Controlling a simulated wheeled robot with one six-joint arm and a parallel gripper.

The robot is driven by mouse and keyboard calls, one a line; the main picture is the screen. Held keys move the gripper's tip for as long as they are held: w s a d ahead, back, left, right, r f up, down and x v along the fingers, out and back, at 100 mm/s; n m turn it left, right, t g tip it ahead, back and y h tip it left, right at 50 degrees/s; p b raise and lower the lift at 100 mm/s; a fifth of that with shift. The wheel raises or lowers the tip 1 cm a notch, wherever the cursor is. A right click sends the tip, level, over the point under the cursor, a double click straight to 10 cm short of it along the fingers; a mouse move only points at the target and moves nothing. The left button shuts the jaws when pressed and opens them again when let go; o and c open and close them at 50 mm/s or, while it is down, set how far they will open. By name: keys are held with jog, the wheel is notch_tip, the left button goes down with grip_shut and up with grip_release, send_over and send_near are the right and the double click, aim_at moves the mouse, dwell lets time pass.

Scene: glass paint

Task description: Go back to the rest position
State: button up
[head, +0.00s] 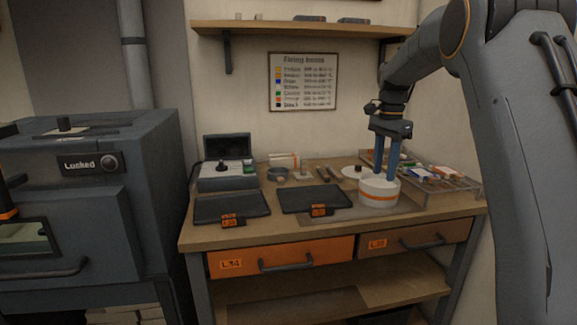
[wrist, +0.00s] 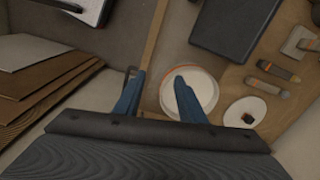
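My gripper (head: 384,178) points down over the right part of the workbench (head: 270,232). Its two blue fingers are apart with nothing held between them; the gap also shows in the wrist view (wrist: 159,78). A round white container with an orange band (head: 378,194) stands on the bench at the fingertips. In the wrist view the white round top (wrist: 203,86) lies partly behind the right finger. I cannot tell whether a finger touches it.
Two dark trays (head: 232,207) (head: 315,198) with orange labels lie on the bench. A shallow rack (head: 470,188) with small coloured items is at right. A shelf (head: 290,28) hangs above. A dark kiln marked Locked (head: 150,190) stands at left.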

jog(key=s+a+f+n, duration=0.3)
jog(key=s+f+n, duration=0.1)
jog(key=s, duration=0.8)
jog(key=s+a+f+n, duration=0.2)
jog(key=s+f+n, duration=0.3)
jog(key=s, duration=0.8)
jog(key=s+a+f+n, duration=0.3)
jog(key=s+f, duration=0.4)
jog(key=s, duration=0.6)
jog(key=shift+a+f+n, duration=0.15)
jog(key=shift+a+n, duration=0.15)
jog(key=shift+n, duration=0.6)
